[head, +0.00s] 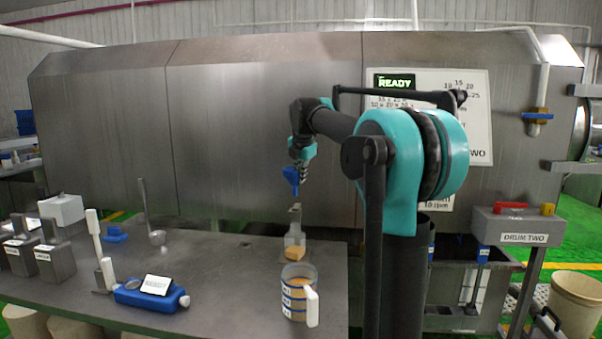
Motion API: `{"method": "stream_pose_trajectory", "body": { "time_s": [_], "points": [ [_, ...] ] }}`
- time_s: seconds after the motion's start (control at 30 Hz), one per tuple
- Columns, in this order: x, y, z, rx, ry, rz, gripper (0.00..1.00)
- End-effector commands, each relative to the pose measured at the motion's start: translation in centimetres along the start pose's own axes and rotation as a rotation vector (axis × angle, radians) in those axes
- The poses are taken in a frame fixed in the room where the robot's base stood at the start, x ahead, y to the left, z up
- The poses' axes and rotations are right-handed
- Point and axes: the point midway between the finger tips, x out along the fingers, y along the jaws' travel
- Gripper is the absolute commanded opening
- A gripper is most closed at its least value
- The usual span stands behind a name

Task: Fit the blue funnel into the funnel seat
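The blue funnel (291,176) hangs in the air at the fingers of my gripper (297,165), above the table. My gripper appears shut on it, though the fingers are small and partly hidden. Below the funnel, a narrow metal piece (295,213) stands above a clear vessel (294,237) with tan material at its base. The funnel is apart from this piece, with a gap between them. I cannot tell for sure which part is the funnel seat.
A clear jug (299,292) with blue bands and a white handle stands at the table's (225,290) front right. A ladle (155,236), metal containers (54,260) and a white box (62,210) stand further left. The large steel drum housing (265,130) rises behind.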

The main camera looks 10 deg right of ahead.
Motion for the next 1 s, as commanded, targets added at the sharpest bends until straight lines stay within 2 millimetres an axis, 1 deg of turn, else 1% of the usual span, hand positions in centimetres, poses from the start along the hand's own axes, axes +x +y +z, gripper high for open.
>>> {"method": "stream_pose_trajectory", "body": {
  "time_s": [0.2, 0.43, 0.63, 1.0],
  "points": [
    [1.7, -0.8, -0.7, 0.000, 0.000, 0.000, 0.00],
    [3.1, -1.4, -1.3, 0.000, 0.000, 0.000, 0.00],
    [3.5, -1.6, -1.5, 0.000, 0.000, 0.000, 0.00],
    [3.6, -1.6, -1.5, 0.000, 0.000, 0.000, 0.00]
  ]
}}
